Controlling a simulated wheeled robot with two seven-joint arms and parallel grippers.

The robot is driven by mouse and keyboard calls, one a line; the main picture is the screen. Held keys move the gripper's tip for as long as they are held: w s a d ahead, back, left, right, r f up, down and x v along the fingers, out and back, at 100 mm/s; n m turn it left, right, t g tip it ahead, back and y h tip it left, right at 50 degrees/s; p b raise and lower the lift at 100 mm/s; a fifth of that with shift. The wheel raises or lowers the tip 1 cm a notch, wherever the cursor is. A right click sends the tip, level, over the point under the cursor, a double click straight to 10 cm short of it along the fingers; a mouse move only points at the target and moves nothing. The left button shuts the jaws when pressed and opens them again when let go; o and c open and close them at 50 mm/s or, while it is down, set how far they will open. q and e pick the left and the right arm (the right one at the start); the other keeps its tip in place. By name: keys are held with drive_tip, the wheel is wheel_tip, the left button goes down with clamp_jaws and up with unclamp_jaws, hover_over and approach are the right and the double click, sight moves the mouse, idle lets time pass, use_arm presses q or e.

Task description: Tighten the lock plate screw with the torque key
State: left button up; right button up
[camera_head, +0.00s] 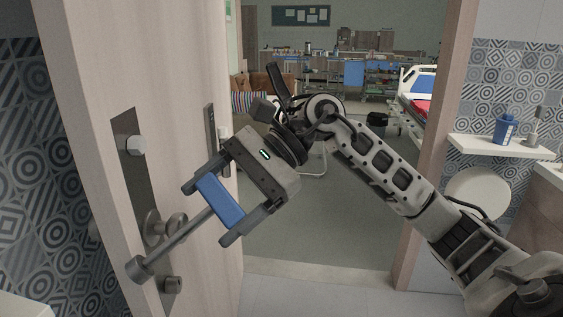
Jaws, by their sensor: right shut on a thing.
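The torque key has a blue handle (220,199) and a grey shaft with a round head (138,268). My right gripper (208,214) is shut on the blue handle. The shaft slants down and left, across the front of the door's dark lock plate (128,182). The key's head overlaps the plate's lower left edge in the picture; I cannot tell whether it touches. The plate bears a pale round fitting (135,146) near its top, a round door handle (175,224) and a small cylinder (172,285) low down. I cannot tell which fitting is the screw. My left gripper is out of view.
The open wooden door (90,60) fills the left side. The right door frame (437,120) stands behind my right arm. A shelf (500,147) holds a blue cup (504,129) at right. Clear floor (330,225) lies through the doorway.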

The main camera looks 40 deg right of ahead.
use_arm(q)
drive_tip(key=b, duration=0.3)
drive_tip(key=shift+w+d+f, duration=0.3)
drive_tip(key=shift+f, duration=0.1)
use_arm(e)
drive_tip(key=s+d+r+m+t+y, duration=0.1)
drive_tip(key=d+r+m+t+y, duration=0.1)
drive_tip(key=d+r+m+t, duration=0.3)
drive_tip(key=d+r+t, duration=0.1)
drive_tip(key=d+t, duration=0.3)
drive_tip(key=d, duration=0.1)
drive_tip(key=shift+r+m, duration=0.2)
drive_tip(key=shift+m, duration=0.2)
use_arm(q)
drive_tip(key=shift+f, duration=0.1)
use_arm(e)
drive_tip(key=shift+s+d, duration=0.1)
use_arm(q)
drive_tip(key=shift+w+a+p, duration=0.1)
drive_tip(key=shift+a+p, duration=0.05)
drive_tip(key=shift+p, duration=0.3)
use_arm(e)
drive_tip(key=x, duration=0.4)
drive_tip(key=shift+r, duration=0.1)
